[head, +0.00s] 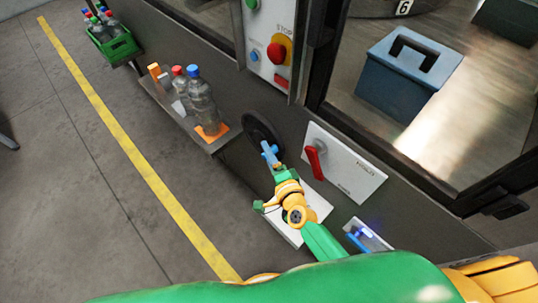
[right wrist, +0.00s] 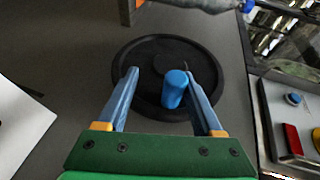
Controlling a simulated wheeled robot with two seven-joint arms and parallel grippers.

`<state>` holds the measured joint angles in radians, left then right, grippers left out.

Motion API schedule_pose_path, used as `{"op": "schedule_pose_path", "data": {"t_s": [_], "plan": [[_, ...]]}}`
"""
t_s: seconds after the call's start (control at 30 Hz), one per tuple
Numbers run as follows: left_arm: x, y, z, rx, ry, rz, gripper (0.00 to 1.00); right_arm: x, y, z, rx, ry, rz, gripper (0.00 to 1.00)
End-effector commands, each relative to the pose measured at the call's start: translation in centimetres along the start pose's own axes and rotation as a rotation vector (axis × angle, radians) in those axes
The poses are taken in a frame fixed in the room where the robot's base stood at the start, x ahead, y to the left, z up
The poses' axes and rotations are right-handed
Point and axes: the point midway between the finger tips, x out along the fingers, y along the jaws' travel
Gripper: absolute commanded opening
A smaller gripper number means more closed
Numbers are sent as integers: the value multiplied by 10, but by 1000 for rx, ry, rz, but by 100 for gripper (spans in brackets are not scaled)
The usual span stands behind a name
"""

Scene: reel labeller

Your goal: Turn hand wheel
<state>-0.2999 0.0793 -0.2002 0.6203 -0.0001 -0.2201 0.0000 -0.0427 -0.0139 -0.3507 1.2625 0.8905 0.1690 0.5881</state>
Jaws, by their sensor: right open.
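The black hand wheel (head: 257,128) is mounted on the grey machine front, left of the red switch. In the right wrist view the wheel (right wrist: 150,58) is a round dark disc with an upright blue handle (right wrist: 174,90) near its rim. My right gripper (head: 269,154) is at the wheel's lower right part. In the right wrist view its open fingers (right wrist: 161,76) stand on both sides of the blue handle, which is closer to the right finger. The fingers hide part of the wheel's edge. My left gripper is not in view.
A red rotary switch (head: 317,160) on a white plate sits just right of the wheel. A ledge with bottles (head: 201,98) is to the upper left. A panel with a red stop button (head: 277,53) is above. A blue toolbox (head: 400,80) is behind the window opening.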

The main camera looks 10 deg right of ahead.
Motion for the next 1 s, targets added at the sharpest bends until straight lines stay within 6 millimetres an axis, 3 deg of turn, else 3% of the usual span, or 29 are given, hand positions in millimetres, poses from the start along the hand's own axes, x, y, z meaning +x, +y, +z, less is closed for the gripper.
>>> {"op": "schedule_pose_path", "data": {"t_s": [0.23,0.43,0.6,0.9,1.0], "plan": [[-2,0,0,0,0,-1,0,-7,2,1,0,-3,7,59],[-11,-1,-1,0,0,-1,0,-50,2,1,-1,-3,10,59],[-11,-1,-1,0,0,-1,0,-70,2,0,-1,-2,5,59],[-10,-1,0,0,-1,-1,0,-71,2,-1,-1,-1,0,59],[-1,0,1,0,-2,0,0,-70,9,-11,-6,3,-21,59]]}}
